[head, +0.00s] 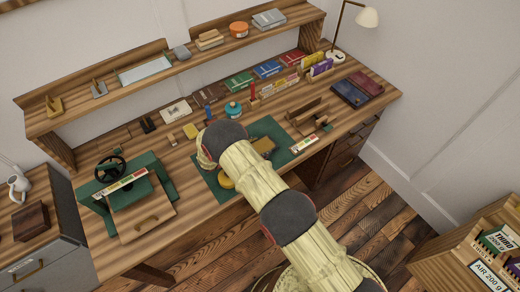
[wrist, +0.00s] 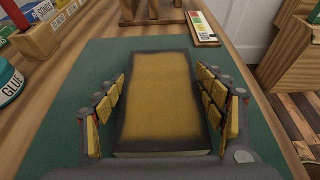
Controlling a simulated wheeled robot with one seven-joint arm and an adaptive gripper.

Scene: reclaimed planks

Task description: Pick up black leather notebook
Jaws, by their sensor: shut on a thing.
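A thick notebook (wrist: 160,100) with a worn yellow-brown cover and black edges lies between the fingers of my gripper (wrist: 163,88) in the wrist view. Pale pages show along its near edge. The yellow finger pads close on its left and right sides, so my gripper is shut on it. The notebook is over the green mat (wrist: 65,80); I cannot tell whether it touches the mat. In the head view my arm hides most of the gripper and notebook above the green mat (head: 283,160).
A wooden stand (wrist: 152,10) and a label strip (wrist: 203,28) lie beyond the mat. Dark blue (head: 350,94) and dark red books (head: 366,83) lie at the desk's right.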

